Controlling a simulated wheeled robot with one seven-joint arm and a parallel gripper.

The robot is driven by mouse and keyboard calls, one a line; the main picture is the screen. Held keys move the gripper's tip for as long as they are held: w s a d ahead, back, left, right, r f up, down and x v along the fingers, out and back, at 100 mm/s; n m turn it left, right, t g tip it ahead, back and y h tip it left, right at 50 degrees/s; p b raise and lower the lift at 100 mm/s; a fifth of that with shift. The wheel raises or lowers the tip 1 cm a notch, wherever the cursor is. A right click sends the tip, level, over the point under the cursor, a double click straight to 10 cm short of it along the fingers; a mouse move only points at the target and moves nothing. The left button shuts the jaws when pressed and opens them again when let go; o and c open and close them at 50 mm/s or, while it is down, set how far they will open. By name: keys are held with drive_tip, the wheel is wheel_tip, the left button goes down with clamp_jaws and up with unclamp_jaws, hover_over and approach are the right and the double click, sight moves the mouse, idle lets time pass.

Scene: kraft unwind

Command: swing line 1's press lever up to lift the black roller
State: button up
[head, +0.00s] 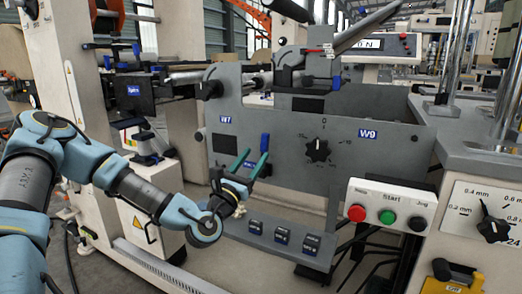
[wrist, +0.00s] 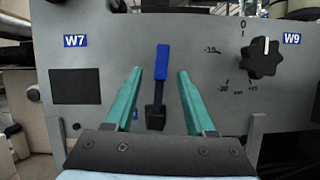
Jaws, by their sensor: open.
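A lever with a blue grip and a black lower arm (wrist: 160,62) stands on the grey machine panel (wrist: 205,25), between the W7 and W9 labels. It points up in the wrist view. Its blue grip also shows just beyond the fingertips in the head view (head: 265,142). My gripper (wrist: 159,73) has two green fingers spread apart, one on each side of the lever, with visible gaps and no clear contact. In the head view my gripper (head: 255,153) is in front of the panel's lower left part. I cannot surely pick out the black roller.
A black knob (head: 317,150) sits right of the lever, also seen in the wrist view (wrist: 262,58). A ledge with black switches (head: 282,237) juts out below. A white button box (head: 388,207) stands at the lower right.

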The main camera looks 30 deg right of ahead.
drive_tip(key=shift+v, duration=2)
